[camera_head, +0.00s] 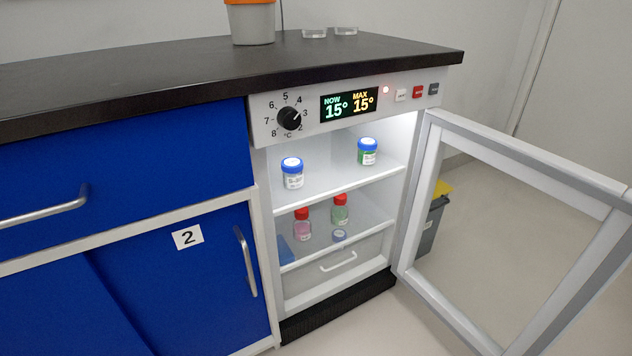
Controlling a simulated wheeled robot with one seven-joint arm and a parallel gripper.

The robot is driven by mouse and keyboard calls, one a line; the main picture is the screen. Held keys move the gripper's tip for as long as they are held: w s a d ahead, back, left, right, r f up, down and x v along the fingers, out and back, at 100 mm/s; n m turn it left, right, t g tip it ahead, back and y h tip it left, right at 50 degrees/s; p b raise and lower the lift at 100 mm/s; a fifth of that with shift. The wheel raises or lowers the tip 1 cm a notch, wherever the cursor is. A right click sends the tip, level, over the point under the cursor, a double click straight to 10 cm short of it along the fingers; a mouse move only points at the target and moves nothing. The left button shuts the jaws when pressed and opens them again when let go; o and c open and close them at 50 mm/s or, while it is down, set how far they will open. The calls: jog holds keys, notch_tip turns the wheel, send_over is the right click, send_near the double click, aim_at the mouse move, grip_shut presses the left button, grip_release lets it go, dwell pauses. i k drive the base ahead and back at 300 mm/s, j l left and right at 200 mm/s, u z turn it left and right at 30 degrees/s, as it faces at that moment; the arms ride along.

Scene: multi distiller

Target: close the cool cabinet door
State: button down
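The cool cabinet (262,127) is built in under the dark worktop, with its lit white inside in plain view. Its door (577,174), a pale frame around a clear pane, stands wide open, hinged at the cabinet's right side and swung out toward the right edge of the picture. The door's outer edge is partly cut off at the right. Jars with blue lids (292,174) stand on the upper shelf, and red-capped bottles (302,226) stand on the lower shelf. The control panel shows NOW 15° and MAX 15°. My gripper is not in view.
Blue cabinets with metal handles (250,262) stand to the left. A grey bin with a yellow lid (433,218) stands on the floor behind the open door. A grey container with an orange rim (252,22) sits on the worktop (150,77). The floor in front of the cabinet looks clear.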

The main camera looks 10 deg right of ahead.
aim_at(508, 240)
jog(key=k+l+z, duration=0.1)
jog(key=l+z, duration=0.6)
jog(key=l, duration=0.1)
